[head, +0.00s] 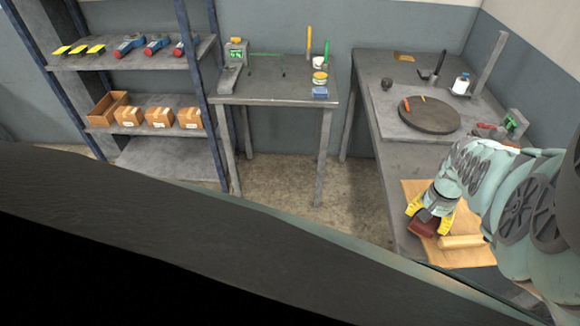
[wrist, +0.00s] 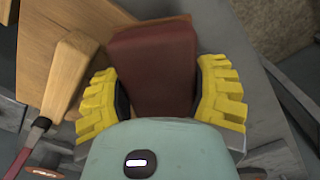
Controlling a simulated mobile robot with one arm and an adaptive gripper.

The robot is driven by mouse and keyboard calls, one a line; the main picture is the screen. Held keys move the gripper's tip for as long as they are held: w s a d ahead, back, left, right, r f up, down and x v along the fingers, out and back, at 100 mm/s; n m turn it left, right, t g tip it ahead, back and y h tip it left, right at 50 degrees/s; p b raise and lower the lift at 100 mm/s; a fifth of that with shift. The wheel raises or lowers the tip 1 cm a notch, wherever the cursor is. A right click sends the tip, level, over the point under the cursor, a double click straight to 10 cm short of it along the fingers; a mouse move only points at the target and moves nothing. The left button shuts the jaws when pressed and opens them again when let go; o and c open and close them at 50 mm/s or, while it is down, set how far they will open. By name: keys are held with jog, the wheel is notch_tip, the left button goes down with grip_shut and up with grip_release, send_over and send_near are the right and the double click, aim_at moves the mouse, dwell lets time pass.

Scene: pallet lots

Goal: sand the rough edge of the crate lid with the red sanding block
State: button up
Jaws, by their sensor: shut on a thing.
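My gripper (head: 431,214) has yellow fingers and is low over the near part of the right bench. It is shut on a dark red block (head: 422,226), which I take as the sanding block. In the wrist view the red block (wrist: 154,70) sits between the two yellow fingers (wrist: 157,98). A flat light-wood panel, likely the crate lid (head: 471,258), lies on the bench under and beside the gripper. The lid also shows in the wrist view (wrist: 40,25). I cannot tell whether the block touches the lid. The lid's rough edge is not clear to see.
A light wooden piece (head: 461,242) lies on the lid, right of the block. A dark round disc (head: 430,115) and a white bottle (head: 461,84) stand farther back on the right bench (head: 391,165). A small table (head: 275,95) and a shelf (head: 160,130) stand left.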

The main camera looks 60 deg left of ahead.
jog(key=shift+s+d+f, duration=0.1)
jog(key=shift+d, duration=0.05)
jog(key=shift+s+r+p, duration=0.15)
jog(key=shift+r+p, duration=0.4)
jog(key=shift+p, duration=0.15)
notch_tip(320, 180, up, 5)
jog(key=p, duration=0.4)
jog(key=shift+f, duration=0.1)
notch_tip(320, 180, up, 3)
jog(key=p, duration=0.3)
jog(key=shift+p, duration=0.3)
